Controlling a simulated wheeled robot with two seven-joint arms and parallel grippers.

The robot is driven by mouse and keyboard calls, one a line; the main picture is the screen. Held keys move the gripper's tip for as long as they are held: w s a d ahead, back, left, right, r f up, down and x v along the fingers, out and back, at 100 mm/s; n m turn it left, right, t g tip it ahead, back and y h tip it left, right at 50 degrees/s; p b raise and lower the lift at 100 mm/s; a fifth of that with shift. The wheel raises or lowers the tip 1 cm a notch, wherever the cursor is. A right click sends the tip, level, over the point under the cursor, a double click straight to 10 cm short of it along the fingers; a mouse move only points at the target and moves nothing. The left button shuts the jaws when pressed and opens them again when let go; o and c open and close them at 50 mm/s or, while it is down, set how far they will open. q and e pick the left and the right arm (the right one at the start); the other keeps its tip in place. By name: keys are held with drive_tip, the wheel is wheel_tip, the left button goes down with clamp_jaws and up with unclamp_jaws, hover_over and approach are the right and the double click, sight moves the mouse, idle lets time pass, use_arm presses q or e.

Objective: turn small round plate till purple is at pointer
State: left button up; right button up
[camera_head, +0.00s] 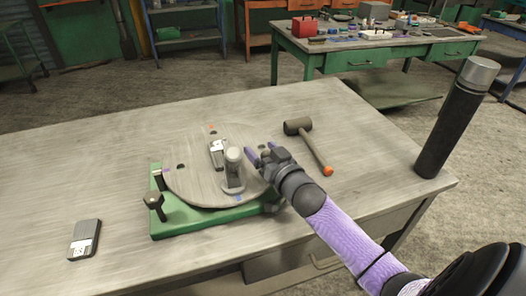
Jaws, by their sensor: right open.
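The round grey plate (195,185) lies on a green base (175,226) on the table. Its rim carries an orange mark (211,127) at the far side, a small purple-looking mark (167,170) at the left and a blue mark (238,198) at the near side. A grey upright knob (233,172) stands on the plate, right of its middle. A small pale piece (157,172) beside the left rim may be the pointer; I cannot tell. My right gripper (260,156) is open at the plate's right edge, right of the knob; contact is unclear. My left gripper is out of view.
A mallet (308,142) lies right of the plate. A dark cylinder with a silver top (452,120) stands at the table's right corner. A small grey device (85,239) lies at the left. A black clamp screw (154,204) rises from the base. The table's far left is clear.

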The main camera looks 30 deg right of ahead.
clamp_jaws()
idle(1.3)
